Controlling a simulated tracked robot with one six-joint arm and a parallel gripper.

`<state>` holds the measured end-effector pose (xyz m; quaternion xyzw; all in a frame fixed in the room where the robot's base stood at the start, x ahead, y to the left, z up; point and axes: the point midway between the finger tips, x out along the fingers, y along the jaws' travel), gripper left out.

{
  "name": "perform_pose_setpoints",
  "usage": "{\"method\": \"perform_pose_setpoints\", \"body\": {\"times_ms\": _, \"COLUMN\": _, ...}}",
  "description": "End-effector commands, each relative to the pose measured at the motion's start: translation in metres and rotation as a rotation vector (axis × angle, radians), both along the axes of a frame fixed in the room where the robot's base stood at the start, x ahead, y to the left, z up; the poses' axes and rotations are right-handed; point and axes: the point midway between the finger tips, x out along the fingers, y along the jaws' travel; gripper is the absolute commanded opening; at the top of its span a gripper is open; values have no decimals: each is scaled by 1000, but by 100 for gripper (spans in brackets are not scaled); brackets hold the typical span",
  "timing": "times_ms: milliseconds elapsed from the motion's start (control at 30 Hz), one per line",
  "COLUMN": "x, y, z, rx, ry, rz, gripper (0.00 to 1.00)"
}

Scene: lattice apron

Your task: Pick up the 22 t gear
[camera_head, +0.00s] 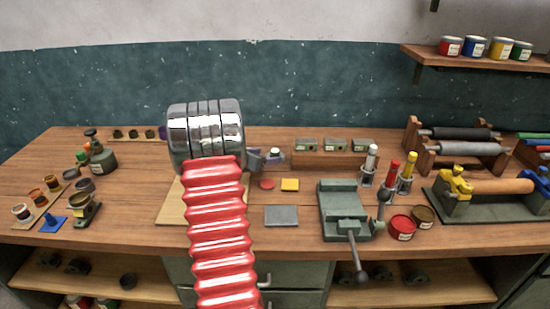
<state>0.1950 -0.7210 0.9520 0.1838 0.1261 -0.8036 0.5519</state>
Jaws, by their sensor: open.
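I cannot make out a 22 t gear anywhere in the head view. My own red ribbed arm and its chrome end section rise in the middle and cover part of the bench. A board (172,208) on the bench is partly covered by my arm.
A green vise-like device (343,207) with a lever stands right of centre. Red and yellow tubes (391,174) stand in holders beside it, near two cans (403,226). Roller racks (460,148) fill the right. A bottle (100,155) and ink pots stand left. A grey plate (281,215) lies centrally.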

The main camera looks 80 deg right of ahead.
Motion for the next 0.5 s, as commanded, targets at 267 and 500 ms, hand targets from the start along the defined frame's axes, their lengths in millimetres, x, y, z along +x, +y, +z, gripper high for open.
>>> {"method": "perform_pose_setpoints", "body": {"times_ms": 267, "x": -11, "y": -28, "z": -12, "rx": 1, "ry": 0, "rz": -3, "gripper": 68}}
{"method": "perform_pose_setpoints", "body": {"times_ms": 500, "x": -16, "y": -43, "z": -19, "rx": 0, "ry": 0, "rz": -1, "gripper": 68}}
